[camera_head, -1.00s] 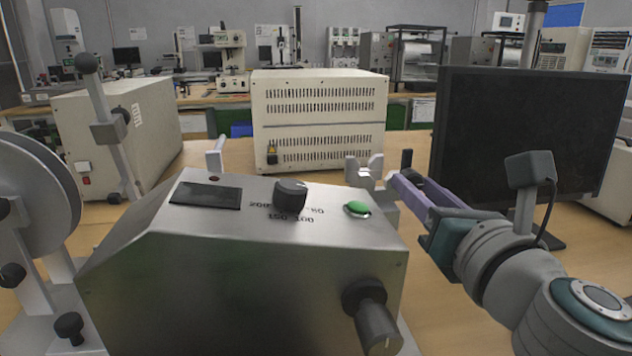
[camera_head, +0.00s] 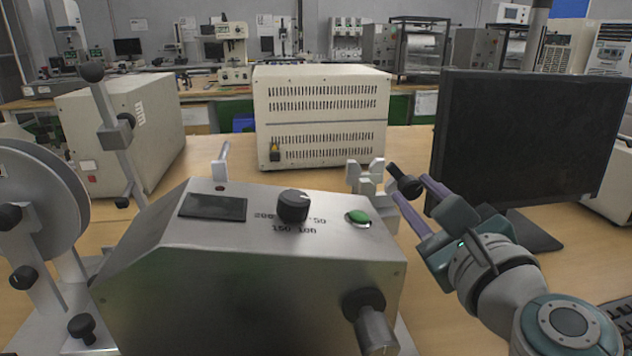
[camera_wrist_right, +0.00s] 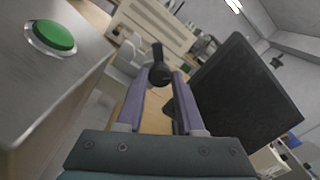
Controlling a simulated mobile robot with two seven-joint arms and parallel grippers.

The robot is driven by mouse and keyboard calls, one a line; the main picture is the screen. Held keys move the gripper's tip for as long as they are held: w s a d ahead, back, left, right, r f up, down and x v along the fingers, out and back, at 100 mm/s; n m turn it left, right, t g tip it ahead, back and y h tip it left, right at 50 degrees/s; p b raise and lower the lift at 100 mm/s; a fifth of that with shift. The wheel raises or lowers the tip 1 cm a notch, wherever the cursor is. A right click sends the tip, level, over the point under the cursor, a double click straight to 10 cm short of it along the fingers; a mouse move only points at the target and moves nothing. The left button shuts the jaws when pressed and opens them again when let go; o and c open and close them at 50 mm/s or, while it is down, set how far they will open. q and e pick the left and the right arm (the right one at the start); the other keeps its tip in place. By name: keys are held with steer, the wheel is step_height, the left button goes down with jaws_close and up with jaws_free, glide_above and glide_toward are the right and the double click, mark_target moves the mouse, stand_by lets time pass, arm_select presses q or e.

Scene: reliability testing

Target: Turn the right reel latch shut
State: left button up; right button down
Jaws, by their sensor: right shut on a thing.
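The right reel latch (camera_head: 405,184) is a short dark lever with a round black end. It sits by a pale metal bracket (camera_head: 365,178) behind the right end of the metal machine (camera_head: 250,275). My right gripper (camera_head: 410,188) has its two purple fingers on either side of the latch's black end and is shut on it. In the right wrist view the black latch end (camera_wrist_right: 159,74) lies between the fingertips, with its stem standing up. The latch now leans, its free end pointing down to the right in the head view. My left gripper is not in view.
A green button (camera_head: 358,217) and black dial (camera_head: 293,205) top the machine. A dark monitor (camera_head: 525,150) stands close behind my right gripper. A grey reel (camera_head: 40,190) is at the left. A beige vented box (camera_head: 320,115) stands behind.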

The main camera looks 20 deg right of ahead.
steer(key=n+p, duration=0.1)
steer(key=n, duration=0.3)
steer(key=shift+r+n, duration=0.1)
steer(key=shift+n, duration=0.2)
steer(key=n+p, duration=0.1)
steer(key=n, duration=0.3)
steer(key=shift+p, duration=0.3)
steer(key=shift+n, duration=0.4)
steer(key=c, duration=0.5)
jaws_free()
steer(key=v, duration=1)
